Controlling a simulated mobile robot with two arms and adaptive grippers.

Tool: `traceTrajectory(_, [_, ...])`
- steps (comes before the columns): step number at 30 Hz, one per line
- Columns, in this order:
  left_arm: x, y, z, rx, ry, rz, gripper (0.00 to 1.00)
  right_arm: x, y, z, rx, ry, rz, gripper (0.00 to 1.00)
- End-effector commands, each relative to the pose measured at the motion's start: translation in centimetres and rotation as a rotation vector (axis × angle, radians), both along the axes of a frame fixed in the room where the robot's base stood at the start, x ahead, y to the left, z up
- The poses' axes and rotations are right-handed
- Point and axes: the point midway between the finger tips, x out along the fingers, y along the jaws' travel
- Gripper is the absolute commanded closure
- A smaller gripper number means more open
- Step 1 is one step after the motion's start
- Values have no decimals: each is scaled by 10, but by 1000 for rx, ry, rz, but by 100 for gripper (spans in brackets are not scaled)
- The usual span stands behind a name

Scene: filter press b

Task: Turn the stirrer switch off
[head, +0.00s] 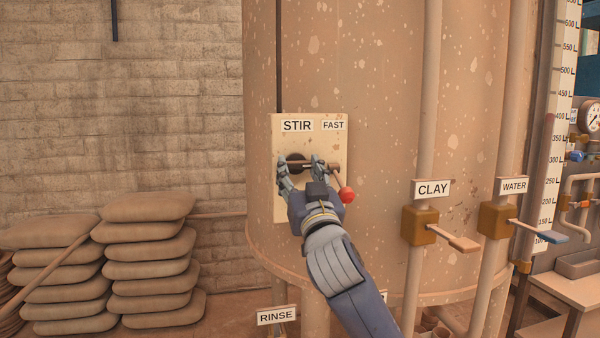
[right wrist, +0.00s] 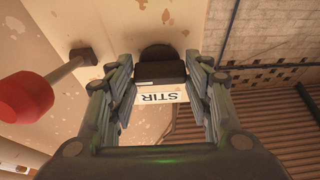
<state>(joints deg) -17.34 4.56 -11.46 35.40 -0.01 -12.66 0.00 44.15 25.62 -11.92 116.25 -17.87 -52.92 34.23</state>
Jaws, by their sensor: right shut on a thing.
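The stirrer switch (head: 296,158) is a dark round knob with a dark handle, on a pale plate (head: 337,152) under the STIR label (head: 297,125). My right gripper (head: 301,170) is shut on this switch, one finger on each side. The right wrist view shows the switch's dark handle (right wrist: 160,73) between the fingertips, with the STIR label upside down beside it. The fingers hide part of the handle, so I cannot tell its setting. My left gripper is not in view.
A lever with a red ball (head: 347,195) sticks out under the FAST label (head: 333,125), close to the right of my gripper; the red ball (right wrist: 25,97) also shows in the right wrist view. CLAY (head: 455,240) and WATER (head: 540,232) valve levers stand farther right. Stacked sacks (head: 150,255) lie at left.

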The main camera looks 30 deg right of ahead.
Motion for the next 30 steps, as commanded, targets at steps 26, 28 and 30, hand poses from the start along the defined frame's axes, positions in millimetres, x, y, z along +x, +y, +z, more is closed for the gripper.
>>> traceTrajectory(26, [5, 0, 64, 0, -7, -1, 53, -1, -6, 8, -515, 136, -2, 77])
traceTrajectory(28, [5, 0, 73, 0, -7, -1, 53, -1, -6, 8, -579, 152, -1, 77])
traceTrajectory(30, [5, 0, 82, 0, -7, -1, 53, -1, -7, 9, -644, 169, -1, 77])
